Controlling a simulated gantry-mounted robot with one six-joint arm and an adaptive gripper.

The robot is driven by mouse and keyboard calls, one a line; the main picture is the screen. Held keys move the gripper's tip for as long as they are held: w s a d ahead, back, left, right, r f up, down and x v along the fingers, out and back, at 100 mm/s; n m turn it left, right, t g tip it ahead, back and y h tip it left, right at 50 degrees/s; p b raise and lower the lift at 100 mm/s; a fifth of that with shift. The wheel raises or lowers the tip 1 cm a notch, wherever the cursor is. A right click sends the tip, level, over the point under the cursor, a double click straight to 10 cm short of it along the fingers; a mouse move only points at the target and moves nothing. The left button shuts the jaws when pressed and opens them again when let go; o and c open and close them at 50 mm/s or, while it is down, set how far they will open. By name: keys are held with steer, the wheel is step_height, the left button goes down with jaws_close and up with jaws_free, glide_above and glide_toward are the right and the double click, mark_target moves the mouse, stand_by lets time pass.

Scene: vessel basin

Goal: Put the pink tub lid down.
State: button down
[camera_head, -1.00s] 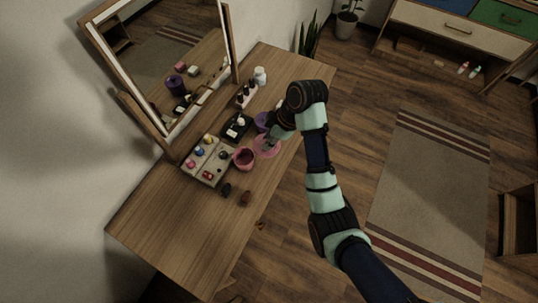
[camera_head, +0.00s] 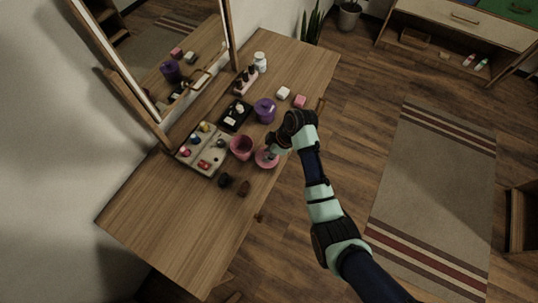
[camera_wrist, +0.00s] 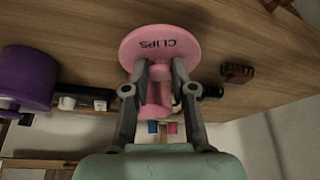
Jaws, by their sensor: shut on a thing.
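The pink tub lid (camera_head: 265,158), a round disc marked CLIPS, is at the table's right edge beside the pink tub (camera_head: 242,147). In the wrist view the lid (camera_wrist: 160,44) is beyond my fingertips, with a pink knob between the fingers. My gripper (camera_head: 272,150) is shut on the lid; the fingers also show in the wrist view (camera_wrist: 158,78). The pink tub stands open just left of the lid. I cannot tell whether the lid touches the table.
A purple tub (camera_head: 265,111) stands behind the lid. A sectioned tray (camera_head: 203,150) and a black tray (camera_head: 235,116) lie to the left. Dark clips (camera_head: 243,189) lie in front. The wooden table (camera_head: 175,225) is bare at the front left.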

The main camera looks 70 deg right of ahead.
steer(key=shift+f, duration=1.15)
steer(key=shift+f, duration=0.15)
steer(key=c, duration=1)
jaws_free()
steer(key=shift+o, duration=0.2)
steer(key=a+p+v, duration=0.1)
steer(key=p+v, duration=0.1)
steer(key=v, duration=1)
steer(key=shift+d, duration=0.45)
